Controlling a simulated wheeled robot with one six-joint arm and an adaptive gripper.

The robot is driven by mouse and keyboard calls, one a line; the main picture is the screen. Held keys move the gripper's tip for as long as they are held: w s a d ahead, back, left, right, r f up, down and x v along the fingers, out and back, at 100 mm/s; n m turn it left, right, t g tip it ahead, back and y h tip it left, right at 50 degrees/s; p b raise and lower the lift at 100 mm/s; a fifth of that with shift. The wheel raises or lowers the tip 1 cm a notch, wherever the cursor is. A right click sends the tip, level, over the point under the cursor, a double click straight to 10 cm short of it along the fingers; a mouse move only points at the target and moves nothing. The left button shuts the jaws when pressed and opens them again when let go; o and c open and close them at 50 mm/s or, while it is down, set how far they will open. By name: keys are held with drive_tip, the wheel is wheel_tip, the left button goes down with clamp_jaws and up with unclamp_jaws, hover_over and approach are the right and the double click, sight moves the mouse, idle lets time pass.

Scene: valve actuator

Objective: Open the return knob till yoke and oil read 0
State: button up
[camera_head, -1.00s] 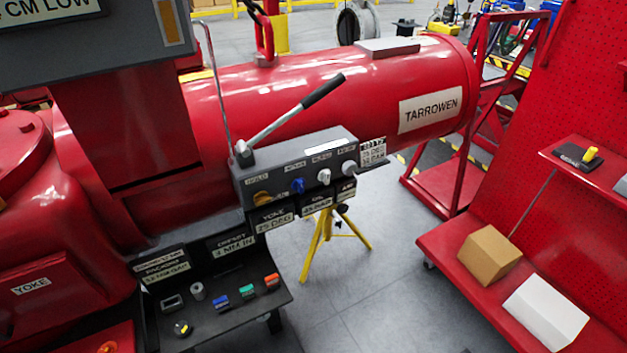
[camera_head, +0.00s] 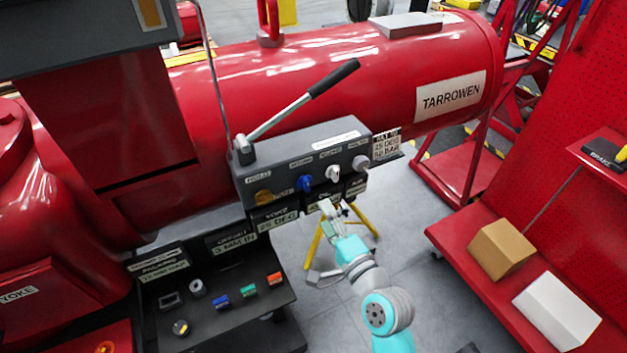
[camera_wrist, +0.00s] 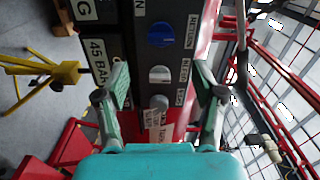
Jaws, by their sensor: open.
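The blue return knob (camera_head: 305,183) is on the front of the grey valve box (camera_head: 350,132). In the wrist view the blue knob (camera_wrist: 161,34) has the RETURN label beside it. My gripper (camera_head: 329,208) is open and empty, below the knob row and in front of the readouts. In the wrist view my open fingers (camera_wrist: 162,82) flank the white knob (camera_wrist: 159,75) in the picture, with the blue knob beyond. The yoke readout (camera_head: 275,218) appears to show 25 DEG. The oil readout (camera_head: 321,196) is partly covered by my gripper; a wrist-view plate (camera_wrist: 98,62) reads 45 BAR.
An orange knob (camera_head: 263,198) and a grey knob (camera_head: 360,162) flank the row. A long black-gripped lever (camera_head: 310,95) rises from the box. A yellow stand (camera_head: 314,245) is below. A black shelf (camera_head: 235,325) with small blocks lies at lower left.

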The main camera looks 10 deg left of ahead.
sight(308, 187)
drive_tip(key=x, duration=1.1)
drive_tip(key=shift+r, duration=0.1)
drive_tip(key=shift+s, duration=0.1)
drive_tip(key=c, duration=1.2)
